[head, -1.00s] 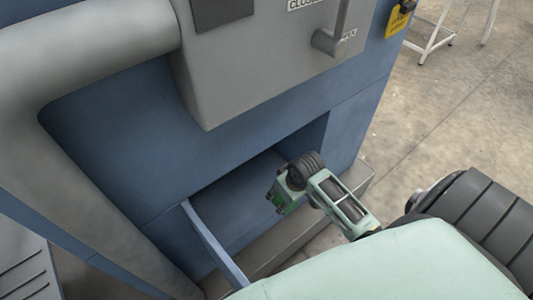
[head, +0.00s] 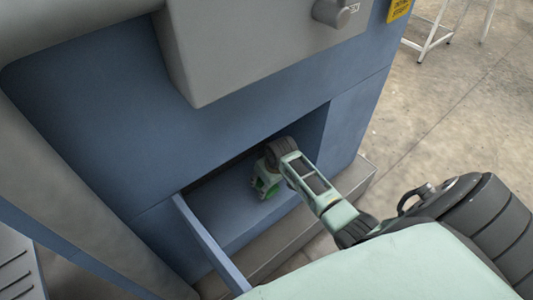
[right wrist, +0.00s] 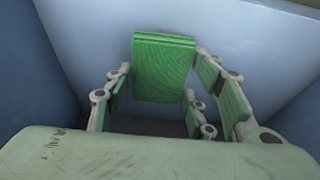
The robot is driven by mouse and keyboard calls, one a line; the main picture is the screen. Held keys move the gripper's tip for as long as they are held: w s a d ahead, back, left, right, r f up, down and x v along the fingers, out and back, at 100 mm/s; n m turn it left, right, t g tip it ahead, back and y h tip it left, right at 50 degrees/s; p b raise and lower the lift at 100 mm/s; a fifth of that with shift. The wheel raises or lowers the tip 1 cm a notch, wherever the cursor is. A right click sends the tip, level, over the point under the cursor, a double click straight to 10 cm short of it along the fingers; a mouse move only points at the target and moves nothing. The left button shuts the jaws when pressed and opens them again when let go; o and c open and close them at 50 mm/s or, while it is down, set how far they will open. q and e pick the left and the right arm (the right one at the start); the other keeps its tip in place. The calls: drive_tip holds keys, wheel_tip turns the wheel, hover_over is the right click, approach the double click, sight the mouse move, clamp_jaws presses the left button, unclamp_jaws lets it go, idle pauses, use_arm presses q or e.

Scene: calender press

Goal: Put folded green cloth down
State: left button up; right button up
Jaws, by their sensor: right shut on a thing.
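The folded green cloth (right wrist: 164,68) shows as a bright green block between the fingers of my right gripper (right wrist: 161,84) in the right wrist view. My right gripper is shut on it. In the head view, my right gripper (head: 265,183) is inside the recess (head: 232,204) low in the blue machine, and only a bit of green shows at its fingers. I cannot tell whether the cloth touches the recess floor. My left gripper is not in view.
A thin blue panel (head: 208,245) stands out at the left of the recess. A grey ledge (head: 270,243) runs along the front. Open concrete floor (head: 450,130) lies to the right.

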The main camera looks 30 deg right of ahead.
drive_tip(key=shift+f+b, duration=0.4)
drive_tip(key=shift+f, duration=1)
drive_tip(key=shift+f, duration=0.1)
drive_tip(key=o, duration=1.1)
